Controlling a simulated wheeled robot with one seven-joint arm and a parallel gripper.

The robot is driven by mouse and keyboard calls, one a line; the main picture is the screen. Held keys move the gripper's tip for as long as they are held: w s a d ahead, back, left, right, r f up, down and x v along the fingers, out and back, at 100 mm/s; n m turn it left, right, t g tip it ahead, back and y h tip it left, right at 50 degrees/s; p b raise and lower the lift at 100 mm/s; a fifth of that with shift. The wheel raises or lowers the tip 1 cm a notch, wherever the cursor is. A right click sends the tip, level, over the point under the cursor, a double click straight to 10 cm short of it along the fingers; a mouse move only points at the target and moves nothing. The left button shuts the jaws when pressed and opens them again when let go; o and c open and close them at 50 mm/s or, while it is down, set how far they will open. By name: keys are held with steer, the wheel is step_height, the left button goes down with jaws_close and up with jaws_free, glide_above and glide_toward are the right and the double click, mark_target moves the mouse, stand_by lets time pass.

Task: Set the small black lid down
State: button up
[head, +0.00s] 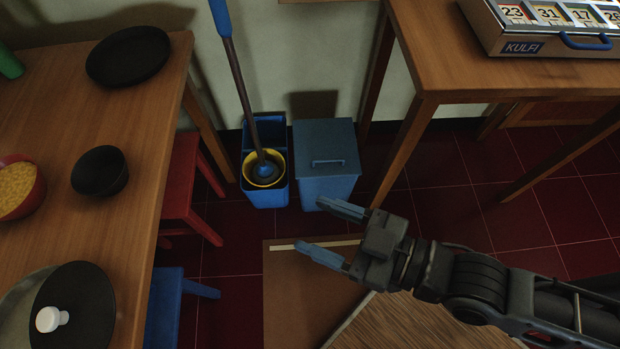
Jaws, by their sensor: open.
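A black lid with a white knob (74,312) lies at the near left corner of the wooden table (128,215), on or over a grey round thing that is mostly hidden. I cannot tell whether it is the small lid. My gripper (322,232) is open and empty, over the floor right of the table. It is well apart from the lid, and its fingers point left.
The left table also bears a black plate (128,56), a black bowl (100,171) and a red bowl of yellow food (18,187). Red (187,186) and blue (180,305) stools stand beside it. A mop bucket (264,160) and grey-blue bin (326,160) stand behind my gripper.

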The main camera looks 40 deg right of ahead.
steer(key=s+d+r+m+h, duration=0.3)
steer(key=s+d+r+h, duration=0.2)
steer(key=s, duration=0.5)
steer(key=shift+s+d+r+m, duration=0.4)
steer(key=shift+d+r, duration=0.15)
steer(key=shift+d, duration=0.5)
steer(key=shift+s+d+r+h, duration=0.1)
steer(key=shift+s+r+h, duration=0.2)
steer(key=shift+r, duration=0.1)
steer(key=shift+f, duration=0.1)
